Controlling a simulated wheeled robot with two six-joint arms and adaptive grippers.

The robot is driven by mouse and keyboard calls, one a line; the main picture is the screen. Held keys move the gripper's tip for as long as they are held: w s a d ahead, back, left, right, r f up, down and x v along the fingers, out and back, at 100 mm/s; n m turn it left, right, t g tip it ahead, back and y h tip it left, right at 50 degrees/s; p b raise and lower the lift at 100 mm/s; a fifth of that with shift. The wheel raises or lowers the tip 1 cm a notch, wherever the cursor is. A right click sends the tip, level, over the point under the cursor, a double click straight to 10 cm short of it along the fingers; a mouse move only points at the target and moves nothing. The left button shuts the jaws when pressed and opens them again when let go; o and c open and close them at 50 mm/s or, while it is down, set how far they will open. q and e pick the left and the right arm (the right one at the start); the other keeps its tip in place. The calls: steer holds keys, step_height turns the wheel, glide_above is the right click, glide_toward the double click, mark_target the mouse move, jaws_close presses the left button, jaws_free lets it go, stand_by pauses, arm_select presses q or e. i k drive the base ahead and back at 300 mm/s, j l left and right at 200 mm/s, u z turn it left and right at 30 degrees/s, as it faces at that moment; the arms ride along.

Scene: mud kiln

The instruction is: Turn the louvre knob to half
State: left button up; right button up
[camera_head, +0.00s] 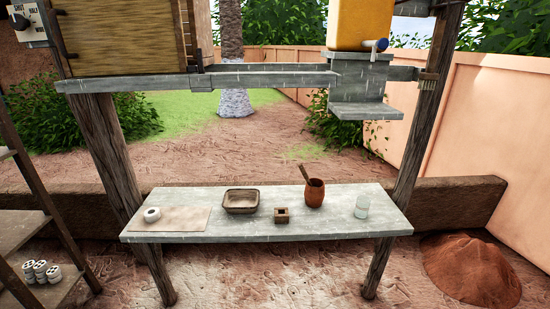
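The louvre knob (20,22) is a small dark round knob on a white plate (38,33) at the upper left edge of the head view. The plate carries the labels "SHUT" and "HALF", with a third label lower down that is hard to read. Which label the knob points to is too small to tell. Neither of my grippers is in view.
A wooden box (118,38) stands right of the plate on a grey beam shelf. Below, a grey table (290,225) bears a tray, a small block, a brown pot (314,193) and a glass (362,207). Wooden posts flank it. Shelves stand at left.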

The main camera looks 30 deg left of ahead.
mark_target(17, 22)
steer(key=u, duration=2.4)
